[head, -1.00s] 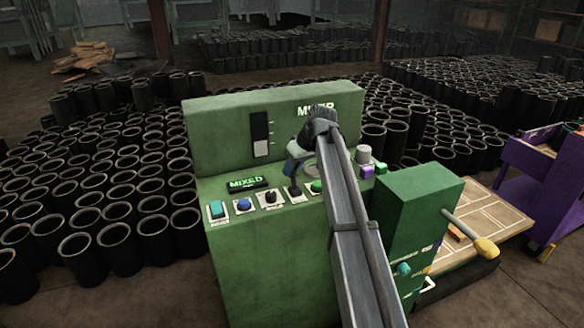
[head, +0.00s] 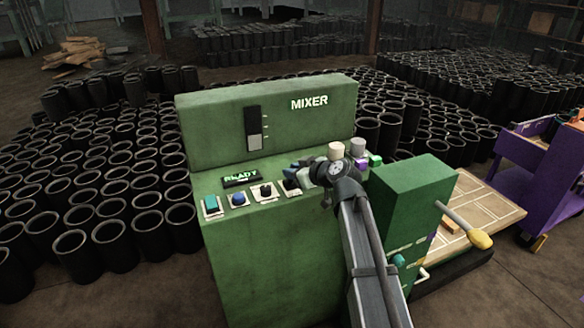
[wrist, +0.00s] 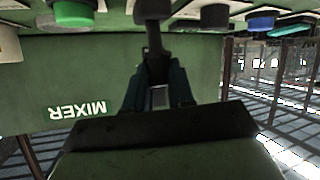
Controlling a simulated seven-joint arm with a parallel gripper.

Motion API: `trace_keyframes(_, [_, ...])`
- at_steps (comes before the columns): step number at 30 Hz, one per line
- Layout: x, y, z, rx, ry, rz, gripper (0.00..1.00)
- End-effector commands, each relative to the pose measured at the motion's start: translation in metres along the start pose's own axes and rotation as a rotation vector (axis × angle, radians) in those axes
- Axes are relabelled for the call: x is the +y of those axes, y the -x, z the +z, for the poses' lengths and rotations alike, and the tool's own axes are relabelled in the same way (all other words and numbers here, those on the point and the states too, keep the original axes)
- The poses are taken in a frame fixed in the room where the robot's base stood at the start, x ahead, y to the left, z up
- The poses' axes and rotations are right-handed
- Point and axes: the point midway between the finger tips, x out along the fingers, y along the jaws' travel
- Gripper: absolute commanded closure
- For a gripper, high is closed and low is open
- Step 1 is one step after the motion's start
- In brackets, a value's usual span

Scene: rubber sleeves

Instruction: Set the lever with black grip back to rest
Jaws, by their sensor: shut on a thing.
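The lever with black grip stands on the top of the green mixer console (head: 255,265), in the row of controls. In the head view its dark base (head: 291,186) shows, while its upper part is hidden by my gripper (head: 298,170). In the wrist view the lever's dark stem (wrist: 155,40) runs from the panel into the jaws of my gripper (wrist: 158,85), which are shut on it. The exact tilt of the lever cannot be told. The display (head: 240,176) reads READY, and the gauge (head: 254,128) shows a white block low in its slot.
A teal button (head: 212,205), blue button (head: 238,200) and black knob (head: 264,191) sit left of the lever. A green button (wrist: 72,14) shows in the wrist view. A green box (head: 415,195) stands right of the console, with a yellow-ended handle (head: 480,238).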

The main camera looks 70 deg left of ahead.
Motion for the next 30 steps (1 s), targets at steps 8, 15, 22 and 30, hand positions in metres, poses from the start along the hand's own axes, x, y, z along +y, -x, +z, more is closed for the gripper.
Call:
trace_keyframes(8, [-0.0032,0.0045,0.0051,0.087,0.024,0.024,1.0])
trace_keyframes(15, [-0.0031,0.0051,0.0054,0.109,0.032,0.03,1.0])
trace_keyframes(22, [-0.0032,0.0052,0.0057,0.108,0.034,0.03,1.0])
trace_keyframes(30, [-0.0033,0.0051,0.0059,0.107,0.033,0.03,0.59])
